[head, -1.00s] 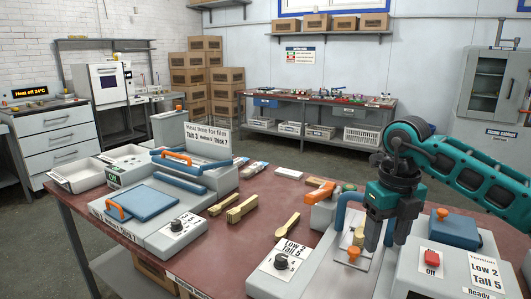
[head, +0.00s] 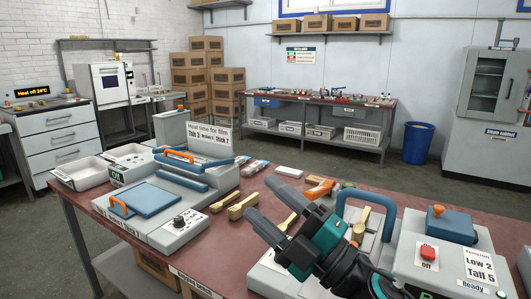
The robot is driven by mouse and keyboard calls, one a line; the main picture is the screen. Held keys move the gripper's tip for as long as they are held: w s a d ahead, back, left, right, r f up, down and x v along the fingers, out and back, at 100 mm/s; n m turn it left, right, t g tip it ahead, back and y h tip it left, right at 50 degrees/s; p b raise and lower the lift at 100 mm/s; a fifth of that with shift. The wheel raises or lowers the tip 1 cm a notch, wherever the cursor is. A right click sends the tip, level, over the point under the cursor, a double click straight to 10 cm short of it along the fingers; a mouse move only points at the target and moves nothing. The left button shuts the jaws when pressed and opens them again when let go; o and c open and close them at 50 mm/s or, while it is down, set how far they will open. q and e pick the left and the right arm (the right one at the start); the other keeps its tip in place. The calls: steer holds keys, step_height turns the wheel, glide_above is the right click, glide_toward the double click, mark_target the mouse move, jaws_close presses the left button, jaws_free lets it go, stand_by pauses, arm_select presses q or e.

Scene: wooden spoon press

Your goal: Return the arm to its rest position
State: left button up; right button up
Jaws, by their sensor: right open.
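My right gripper (head: 257,204) hangs over the front of the red-brown table, teal and black, its two dark fingers pointing to the upper left. The fingers are spread apart with nothing held between them. A wooden spoon (head: 289,222) lies on the table behind the fingers, partly hidden. My right arm comes in from the bottom edge and covers much of the press at the front, including its dial area. A blue handle (head: 372,203) and a wooden piece (head: 361,222) of the press show behind the gripper. My left gripper is not in view.
A grey press with a blue pad (head: 150,198) stands at the table's left. Wooden blocks (head: 241,207) lie mid-table. A control box with a red button (head: 428,252) stands at the right. A blue bin (head: 418,142) is on the floor behind.

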steer(key=s+d+f+m+t+h, duration=0.1)
steer(key=d+f+m+t+h, duration=0.1)
steer(key=d+f+m+h, duration=1.55)
steer(key=s+d+f+m+g+h, duration=0.1)
steer(key=s+f+m+g, duration=0.2)
steer(key=s+f+g, duration=0.6)
steer(key=s+d+f+m+g, duration=0.1)
steer(key=s+f+m+g, duration=0.25)
steer(key=s, duration=1.05)
steer(key=w+a+f+t+y, duration=0.1)
steer(key=w+a+f+t, duration=0.1)
steer(key=w+f+t, duration=0.6)
steer(key=shift+w+a+f+n, duration=0.2)
steer(key=shift+a+f+n, duration=0.1)
steer(key=shift+f, duration=0.5)
